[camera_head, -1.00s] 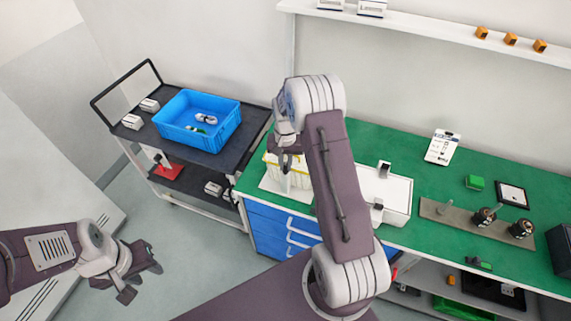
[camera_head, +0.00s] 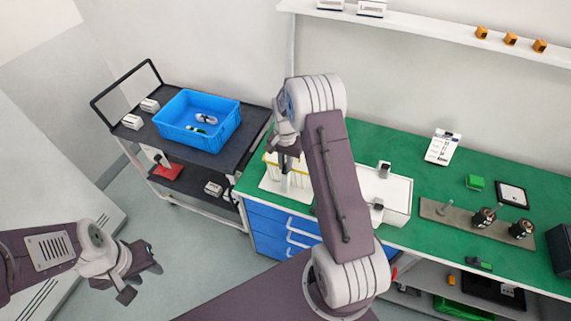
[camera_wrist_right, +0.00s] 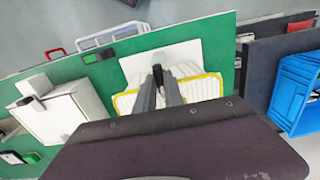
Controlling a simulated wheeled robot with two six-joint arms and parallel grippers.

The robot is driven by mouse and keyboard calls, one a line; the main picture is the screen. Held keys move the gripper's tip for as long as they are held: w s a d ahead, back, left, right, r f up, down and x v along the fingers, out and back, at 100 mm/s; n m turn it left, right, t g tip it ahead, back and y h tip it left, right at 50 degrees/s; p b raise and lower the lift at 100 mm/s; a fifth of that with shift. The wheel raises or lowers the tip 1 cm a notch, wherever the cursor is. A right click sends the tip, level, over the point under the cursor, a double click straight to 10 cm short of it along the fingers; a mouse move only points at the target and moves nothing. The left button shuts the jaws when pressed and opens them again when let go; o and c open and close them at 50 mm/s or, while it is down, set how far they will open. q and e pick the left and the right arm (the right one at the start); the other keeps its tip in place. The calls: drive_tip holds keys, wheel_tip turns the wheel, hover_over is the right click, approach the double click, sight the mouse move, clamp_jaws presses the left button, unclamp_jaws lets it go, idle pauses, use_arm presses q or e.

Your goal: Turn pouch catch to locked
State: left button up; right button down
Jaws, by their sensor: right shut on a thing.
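My right gripper (camera_wrist_right: 160,84) hangs over the white base plate (camera_wrist_right: 134,68) at the bench's left end. Its two grey fingers are shut on a dark upright catch (camera_wrist_right: 157,70). The white pouch with yellow edging (camera_wrist_right: 210,86) lies on the plate around the fingers, partly hidden by my wrist. In the head view the yellow-edged pouch (camera_head: 271,160) shows beside my right gripper (camera_head: 285,180), and my arm covers part of it. Which way the catch points is hard to tell. My left gripper (camera_head: 142,279) is open and empty above the floor at lower left.
A white box (camera_head: 392,192) stands just right of my right arm on the green bench (camera_head: 440,235). A dark cart (camera_head: 238,150) with a blue crate (camera_head: 222,132) stands to the left.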

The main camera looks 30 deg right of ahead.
drive_tip(key=shift+s+f, duration=0.15)
drive_tip(key=c, duration=1.4)
unclamp_jaws()
drive_tip(key=shift+c, duration=0.2)
wheel_tip(320, 180, up, 9)
drive_tip(key=b, duration=0.1)
